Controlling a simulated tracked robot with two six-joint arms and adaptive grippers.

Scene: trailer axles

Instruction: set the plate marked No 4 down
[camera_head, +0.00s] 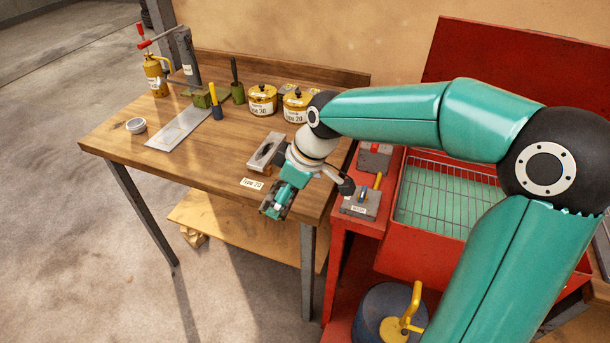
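My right gripper (273,211) hangs at the front right edge of the wooden bench (130,160). Its fingers are small and dark here, and I cannot tell whether they are open, shut or holding something. My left gripper is not in view. I cannot read a "No 4" mark on anything. A flat grey plate (180,127) lies on the left part of the bench, apart from the gripper. A grey block with an oval hollow (266,151) lies just behind the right gripper, partly hidden by my wrist.
Yellow tins (262,100) stand at the bench's back, near a green-based tool (200,97) and a brass torch (155,76). A label card (252,184) lies at the front edge. A red washer with a wire rack (450,195) stands right.

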